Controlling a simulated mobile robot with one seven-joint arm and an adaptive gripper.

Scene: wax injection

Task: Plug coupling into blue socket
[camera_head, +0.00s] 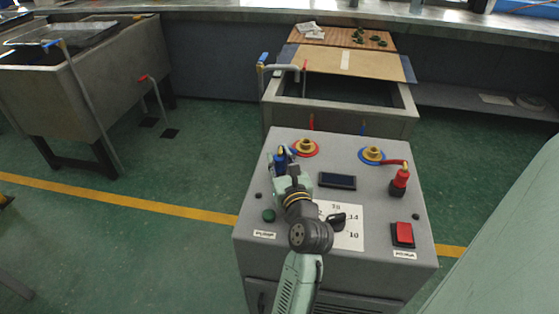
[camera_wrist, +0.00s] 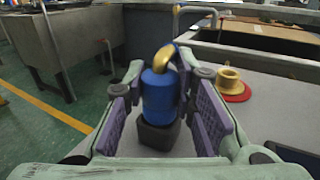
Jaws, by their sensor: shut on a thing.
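A blue coupling (camera_wrist: 160,98) with a brass elbow stands upright on a dark block (camera_wrist: 157,137) in the wrist view. It also shows in the head view (camera_head: 281,160), at the left of the grey panel, partly hidden by my gripper (camera_head: 286,167). My gripper (camera_wrist: 163,100) is shut on the blue coupling, with purple pads on both sides of it. The blue socket (camera_head: 372,155), a brass fitting in a blue ring, is at the panel's back right. The red-ringed socket (camera_head: 305,147) lies nearer, right of the coupling; it shows in the wrist view (camera_wrist: 232,88).
A red coupling (camera_head: 399,180) with a red hose stands at the panel's right. A display (camera_head: 337,181), a black knob (camera_head: 338,221) and a red switch (camera_head: 402,234) are on the panel (camera_head: 383,215). A tank (camera_head: 400,112) stands behind it.

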